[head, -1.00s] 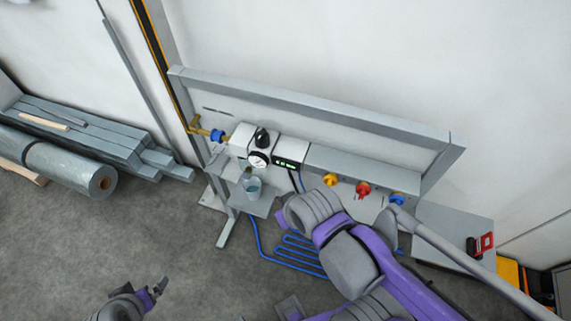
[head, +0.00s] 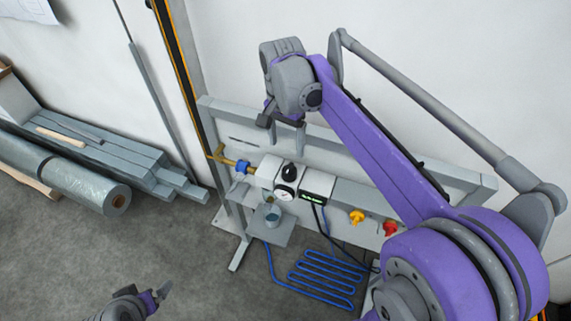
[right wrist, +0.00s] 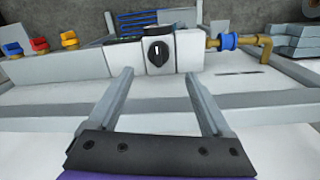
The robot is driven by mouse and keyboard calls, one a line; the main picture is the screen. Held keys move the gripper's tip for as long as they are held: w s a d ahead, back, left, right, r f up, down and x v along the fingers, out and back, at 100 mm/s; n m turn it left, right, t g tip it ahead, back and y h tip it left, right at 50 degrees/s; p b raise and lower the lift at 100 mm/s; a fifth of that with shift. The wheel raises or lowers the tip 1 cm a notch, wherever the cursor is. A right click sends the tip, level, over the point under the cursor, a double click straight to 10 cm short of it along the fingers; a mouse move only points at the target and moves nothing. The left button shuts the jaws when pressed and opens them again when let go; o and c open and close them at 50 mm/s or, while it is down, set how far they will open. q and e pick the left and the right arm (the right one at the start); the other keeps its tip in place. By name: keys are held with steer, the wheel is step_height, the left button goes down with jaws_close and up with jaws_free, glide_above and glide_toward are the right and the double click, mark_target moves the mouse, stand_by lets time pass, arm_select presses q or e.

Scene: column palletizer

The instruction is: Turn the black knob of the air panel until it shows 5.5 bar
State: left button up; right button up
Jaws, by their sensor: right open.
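The black knob (head: 288,172) sits on top of the white air panel unit (head: 268,172), above a round white gauge (head: 285,195). A small dark display (head: 315,186) with green digits is beside it; the digits are too small to read. In the right wrist view the knob (right wrist: 156,52) shows a white mark and lies beyond the fingertips. My right gripper (head: 284,136) is open and empty, above and behind the knob, apart from it. My left gripper (head: 163,290) is at the lower left, far from the panel; its jaw state is unclear.
A blue fitting (head: 242,167) on a brass pipe is left of the unit. Yellow (head: 357,216) and red (head: 391,228) valves are to its right. A cup (head: 272,215) stands on a shelf below. Grey frame bars (head: 340,150) run behind. Blue tubing (head: 325,275) is beneath.

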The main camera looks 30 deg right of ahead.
mark_target(289, 169)
steer(key=f, duration=1)
steer(key=shift+s+d+f+b, duration=0.15)
steer(key=shift+s+f+b, duration=0.1)
steer(key=shift+s+b, duration=0.1)
arm_select(q)
steer(key=shift+s+f, duration=0.3)
steer(key=shift+f, duration=0.15)
arm_select(e)
jaws_close()
arm_select(q)
steer(key=shift+f, duration=0.1)
arm_select(e)
steer(key=shift+n, duration=0.3)
steer(key=n, duration=0.5)
steer(key=shift+b, duration=0.35)
arm_select(q)
steer(key=shift+s+f, duration=0.3)
steer(key=shift+f, duration=0.4)
arm_select(e)
steer(key=n, duration=0.6)
steer(key=shift+s+d+t, duration=0.1)
steer(key=shift+t, duration=0.2)
steer(key=shift+n, duration=0.4)
